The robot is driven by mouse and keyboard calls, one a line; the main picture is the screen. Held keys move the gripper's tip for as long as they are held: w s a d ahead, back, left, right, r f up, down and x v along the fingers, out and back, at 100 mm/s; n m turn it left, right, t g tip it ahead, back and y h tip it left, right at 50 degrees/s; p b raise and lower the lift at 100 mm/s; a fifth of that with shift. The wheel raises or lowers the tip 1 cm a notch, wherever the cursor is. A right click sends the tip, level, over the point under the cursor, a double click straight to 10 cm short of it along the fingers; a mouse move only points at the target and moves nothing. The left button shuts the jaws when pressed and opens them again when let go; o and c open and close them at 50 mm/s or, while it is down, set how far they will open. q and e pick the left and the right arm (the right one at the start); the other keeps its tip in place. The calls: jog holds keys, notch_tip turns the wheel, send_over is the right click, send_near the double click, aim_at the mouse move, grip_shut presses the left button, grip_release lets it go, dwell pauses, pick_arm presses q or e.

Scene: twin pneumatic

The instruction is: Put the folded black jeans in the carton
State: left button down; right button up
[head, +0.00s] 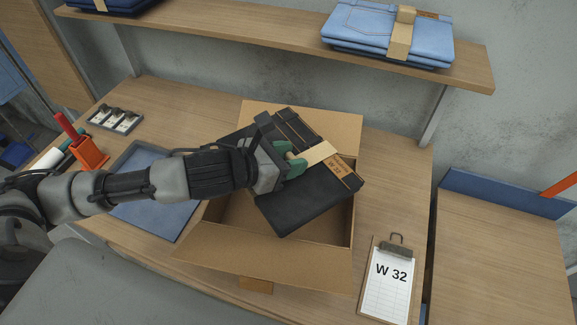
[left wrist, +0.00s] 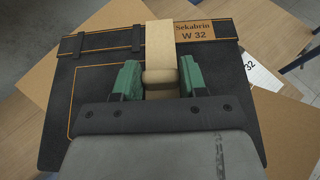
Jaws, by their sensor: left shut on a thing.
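The folded black jeans (head: 305,199) have a tan paper band and a brown label. In the left wrist view the jeans (left wrist: 105,75) show the label "Sekabrin W 32". My left gripper (head: 294,158) is shut on the band's raised tan grip (left wrist: 160,76), with a green finger on each side. The jeans hang tilted over the open carton (head: 243,250), and cover much of its opening. The carton's flaps are spread outward, and the part of its floor that shows looks bare. My right gripper is in neither view.
A clipboard (head: 388,285) reading "W 32" lies right of the carton. A blue-grey mat (head: 165,215), a red pen holder (head: 90,153) and a small tray (head: 116,118) are on the left. Folded blue jeans (head: 375,32) lie on the shelf (head: 280,42) above the table.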

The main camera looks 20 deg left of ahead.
pick_arm(q)
jog(key=shift+a+f, duration=0.1)
jog(key=shift+f, duration=0.15)
notch_tip(320, 180, down, 2)
jog(key=shift+f+p, duration=0.25)
jog(key=shift+p, duration=0.5)
jog(key=shift+f, duration=0.25)
jog(key=shift+f, duration=0.2)
jog(key=c, duration=0.6)
grip_release()
